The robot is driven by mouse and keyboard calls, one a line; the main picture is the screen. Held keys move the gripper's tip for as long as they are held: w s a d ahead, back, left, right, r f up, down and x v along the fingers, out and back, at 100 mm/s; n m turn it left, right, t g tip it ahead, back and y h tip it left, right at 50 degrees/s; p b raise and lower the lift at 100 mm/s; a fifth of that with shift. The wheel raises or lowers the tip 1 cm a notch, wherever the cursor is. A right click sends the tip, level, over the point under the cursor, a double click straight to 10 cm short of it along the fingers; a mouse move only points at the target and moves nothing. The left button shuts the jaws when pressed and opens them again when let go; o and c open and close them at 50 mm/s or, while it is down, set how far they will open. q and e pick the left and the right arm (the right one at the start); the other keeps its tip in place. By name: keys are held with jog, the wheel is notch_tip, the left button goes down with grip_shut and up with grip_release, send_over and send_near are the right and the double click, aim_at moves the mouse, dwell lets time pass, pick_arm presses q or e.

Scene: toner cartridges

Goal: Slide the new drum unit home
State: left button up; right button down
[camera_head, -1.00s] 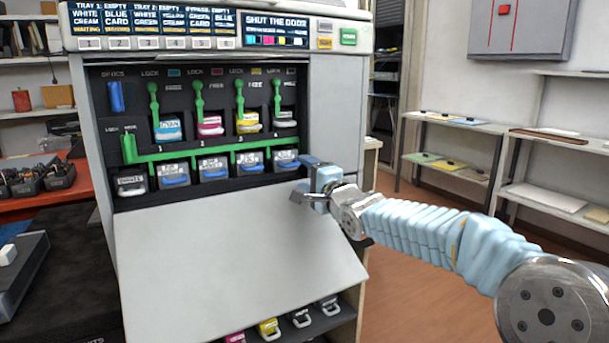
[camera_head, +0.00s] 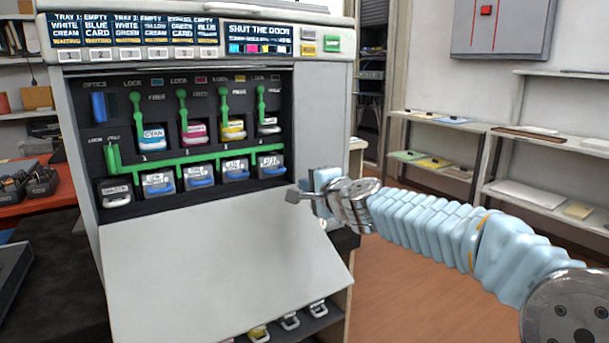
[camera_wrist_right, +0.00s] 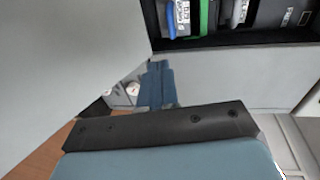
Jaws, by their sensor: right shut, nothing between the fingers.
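The printer (camera_head: 320,110) stands open. Several drum units sit in a row low in its dark bay, and the rightmost one (camera_head: 271,163) shows a grey front and blue handle. The units look about level with each other; I cannot tell which is new or whether one stands slightly out. A green bar (camera_head: 190,159) runs just above them. My right gripper (camera_head: 303,195) is shut and empty, in front of the bay's right edge, apart from the drum units. Its blue fingers (camera_wrist_right: 157,85) show in the right wrist view. My left gripper is out of view.
Upright green levers (camera_head: 183,110) and coloured toner cartridges (camera_head: 194,132) sit above the bar. The grey door (camera_head: 225,270) hangs open below the bay. Spare cartridges (camera_head: 289,320) lie on a shelf under it. Wall shelves (camera_head: 540,190) stand at right, with open floor before them.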

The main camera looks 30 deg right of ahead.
aim_at(279, 171)
jog(key=shift+n+y, duration=0.4)
jog(key=shift+y, duration=0.3)
jog(key=w, duration=0.2)
jog(key=w+a, duration=0.1)
jog(key=w, duration=0.1)
jog(key=w+a, duration=0.1)
jog(key=w, duration=0.2)
jog(key=shift+r, duration=0.3)
jog(key=shift+w, duration=0.1)
jog(key=shift+w, duration=0.15)
jog(key=shift+w+a+p, duration=0.1)
jog(key=shift+w+p, duration=0.35)
jog(key=shift+w, duration=0.8)
jog(key=shift+s, duration=0.35)
jog(key=s, duration=0.2)
jog(key=s+b, duration=0.1)
jog(key=s, duration=0.2)
jog(key=s+b, duration=0.1)
jog(key=s, duration=0.2)
jog(key=shift+s+d, duration=0.2)
jog(key=shift+d, duration=0.1)
